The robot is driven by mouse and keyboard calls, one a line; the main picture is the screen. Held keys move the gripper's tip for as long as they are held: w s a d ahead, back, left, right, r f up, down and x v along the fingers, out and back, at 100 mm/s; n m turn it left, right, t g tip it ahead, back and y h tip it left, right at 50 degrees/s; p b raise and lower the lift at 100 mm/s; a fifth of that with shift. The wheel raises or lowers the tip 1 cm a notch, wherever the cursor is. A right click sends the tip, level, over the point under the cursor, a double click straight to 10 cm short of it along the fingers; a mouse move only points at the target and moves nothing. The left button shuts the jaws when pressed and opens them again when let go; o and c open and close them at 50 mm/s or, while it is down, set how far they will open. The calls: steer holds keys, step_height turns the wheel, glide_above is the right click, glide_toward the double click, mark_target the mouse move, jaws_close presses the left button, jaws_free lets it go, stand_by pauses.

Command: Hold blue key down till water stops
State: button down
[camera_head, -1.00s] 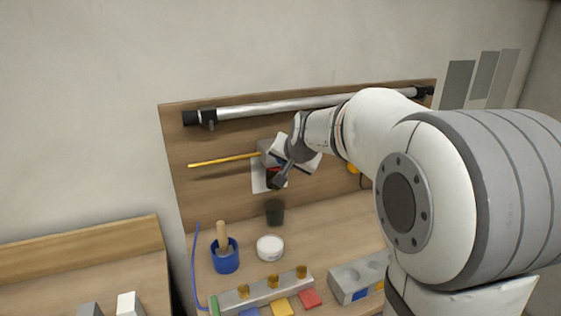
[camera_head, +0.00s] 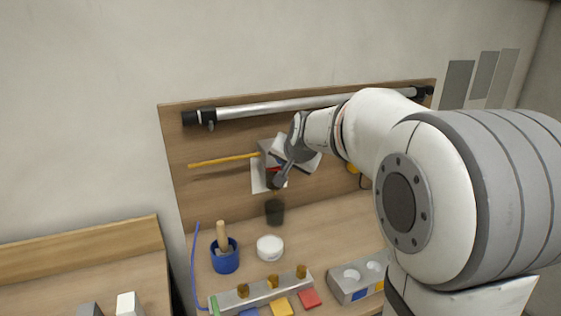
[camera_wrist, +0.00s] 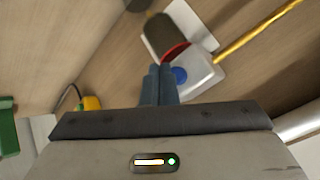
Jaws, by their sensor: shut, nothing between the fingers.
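The blue key (camera_wrist: 180,75) is a small round button on a pale wall unit (camera_wrist: 203,68), seen in the wrist view. A dark cylinder (camera_wrist: 166,36) with a red rim sits beside it. My gripper (camera_wrist: 160,68) has its fingers shut together, their tips just left of the blue key in that view. I cannot tell whether they touch it. In the head view my gripper (camera_head: 280,180) is in front of the wall unit and hides much of it, including the key. A dark cup (camera_head: 275,212) stands on the bench below; any water is too small to make out.
A yellow rod (camera_head: 222,160) sticks out left of the unit. A metal bar (camera_head: 290,106) runs along the board's top. A blue pot (camera_head: 225,260) and white round container (camera_head: 270,248) stand on the bench, with a row of coloured blocks in front.

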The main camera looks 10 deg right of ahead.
steer(key=shift+w, duration=0.2)
steer(key=shift+w+a, duration=0.1)
steer(key=shift+w, duration=0.15)
steer(key=shift+w, duration=0.4)
stand_by(1.5)
steer(key=shift+s, duration=0.1)
stand_by(1.9)
steer(key=shift+s+b, duration=0.3)
steer(key=shift+s, duration=0.4)
steer(key=s+b, duration=0.1)
steer(key=s, duration=0.1)
steer(key=s+d+b, duration=0.1)
steer(key=s, duration=0.2)
steer(key=shift+d, duration=0.1)
